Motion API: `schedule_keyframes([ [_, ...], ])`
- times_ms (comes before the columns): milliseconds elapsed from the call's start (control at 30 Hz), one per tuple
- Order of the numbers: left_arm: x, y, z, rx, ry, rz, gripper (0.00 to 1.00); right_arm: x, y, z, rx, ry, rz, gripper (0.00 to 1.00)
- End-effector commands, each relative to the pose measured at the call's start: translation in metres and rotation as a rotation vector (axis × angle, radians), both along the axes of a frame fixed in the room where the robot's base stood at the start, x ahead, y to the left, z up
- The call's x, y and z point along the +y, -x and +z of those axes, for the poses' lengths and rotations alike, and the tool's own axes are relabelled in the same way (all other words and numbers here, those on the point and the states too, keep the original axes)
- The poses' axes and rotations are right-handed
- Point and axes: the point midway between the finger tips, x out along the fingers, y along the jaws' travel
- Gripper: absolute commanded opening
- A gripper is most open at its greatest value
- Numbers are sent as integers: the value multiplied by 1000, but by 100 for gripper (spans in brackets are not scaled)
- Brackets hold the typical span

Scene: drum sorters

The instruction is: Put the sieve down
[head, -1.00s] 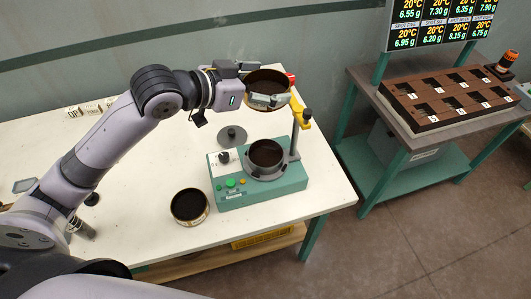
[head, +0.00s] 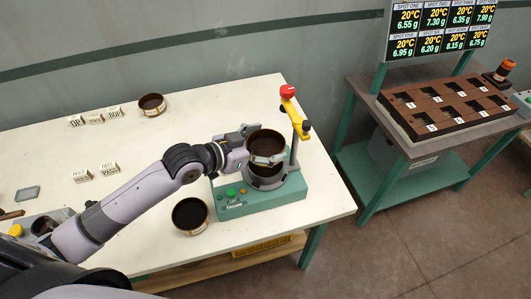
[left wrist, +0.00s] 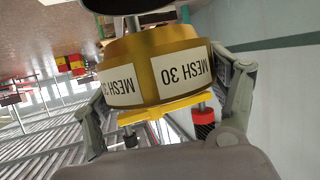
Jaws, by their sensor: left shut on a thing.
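A brass sieve with a dark inside (head: 265,142) is held by my left gripper (head: 267,159), which is shut on its rim. In the left wrist view its labels read MESH 30 (left wrist: 185,70), and the gripper fingers (left wrist: 165,100) lie on both sides of it. The sieve is above the grey ring (head: 268,180) of the green shaker base (head: 262,199). I cannot tell whether it touches the ring. My right gripper is not in view.
A yellow clamp arm (head: 294,112) on a post stands close behind the sieve. Another sieve (head: 190,215) sits on the white table (head: 150,140) left of the base, and one (head: 152,104) at the back. Small label blocks (head: 95,117) stand at the back left.

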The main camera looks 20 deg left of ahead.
Motion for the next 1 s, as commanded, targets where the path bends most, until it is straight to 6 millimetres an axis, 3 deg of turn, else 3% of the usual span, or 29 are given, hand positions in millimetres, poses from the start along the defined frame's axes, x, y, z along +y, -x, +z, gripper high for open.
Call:
schedule_keyframes([
  [433, 0, 0, -43, -1, 1, 0, 48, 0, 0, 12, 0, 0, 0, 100],
  [767, 0, 0, -48, -2, 0, 0, 48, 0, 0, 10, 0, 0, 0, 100],
  [800, 0, 0, -49, -1, -1, 0, 80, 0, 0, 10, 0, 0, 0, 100],
  [1000, 0, 0, -49, 0, 0, 0, 93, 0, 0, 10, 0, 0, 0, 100],
])
